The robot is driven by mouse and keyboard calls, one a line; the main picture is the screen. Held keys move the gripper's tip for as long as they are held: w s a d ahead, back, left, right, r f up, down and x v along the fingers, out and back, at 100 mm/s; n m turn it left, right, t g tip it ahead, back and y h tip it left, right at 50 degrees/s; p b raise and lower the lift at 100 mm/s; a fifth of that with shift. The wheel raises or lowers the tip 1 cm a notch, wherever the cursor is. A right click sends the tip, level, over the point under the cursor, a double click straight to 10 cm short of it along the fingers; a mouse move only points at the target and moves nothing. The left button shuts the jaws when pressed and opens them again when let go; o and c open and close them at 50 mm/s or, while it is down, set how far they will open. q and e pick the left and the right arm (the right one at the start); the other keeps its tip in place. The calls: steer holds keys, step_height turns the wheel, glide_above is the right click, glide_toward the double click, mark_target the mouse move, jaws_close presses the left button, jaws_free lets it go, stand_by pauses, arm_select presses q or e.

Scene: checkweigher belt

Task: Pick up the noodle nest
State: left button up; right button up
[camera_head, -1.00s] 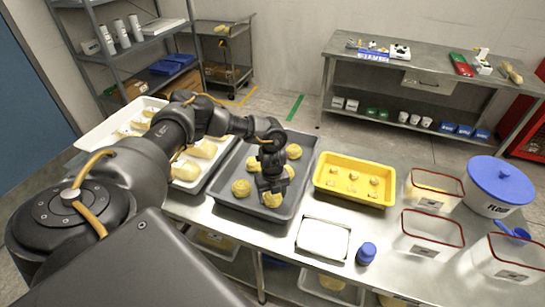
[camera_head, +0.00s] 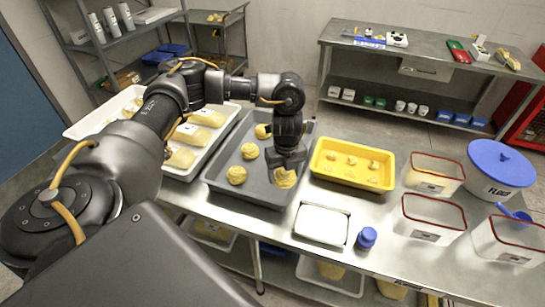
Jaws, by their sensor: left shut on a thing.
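My left gripper (camera_head: 286,166) points down over the right side of the grey tray (camera_head: 245,194). It is shut on a yellow noodle nest (camera_head: 285,178), whose lower part shows beneath the fingers. Whether the nest is clear of the tray floor is hard to tell. My right gripper is not in view.
A yellow tray (camera_head: 327,172) with small pieces stands right of the grey tray. A white-topped scale plate (camera_head: 322,224) and a blue-capped jar (camera_head: 366,237) are in front. Red-rimmed clear bins (camera_head: 433,220) and a blue-lidded tub (camera_head: 497,170) stand at the right.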

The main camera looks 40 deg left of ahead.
arm_select(q)
steer(key=d+r+b, duration=0.1)
steer(key=d+r, duration=0.2)
steer(key=d, duration=0.4)
steer(key=shift+s, duration=0.4)
